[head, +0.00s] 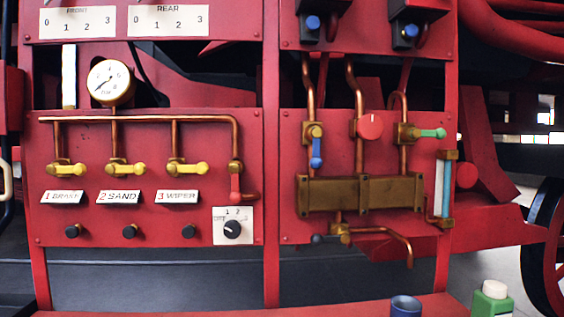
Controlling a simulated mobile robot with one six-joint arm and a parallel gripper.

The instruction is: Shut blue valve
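The blue valve (316,147) is on the right red panel, on the left vertical copper pipe above a brass manifold block (362,194). Its blue lever hangs down from a brass body, roughly in line with the pipe. Two other blue knobs sit higher up on dark boxes, one at the left (313,23) and one at the right (410,31). My gripper is not in view.
Near the blue valve are a red round knob (370,126) and a green lever (433,133). Yellow levers (127,168) and a gauge (110,82) are on the left panel. A blue cup (405,307) and a green bottle (492,300) stand at the bottom right.

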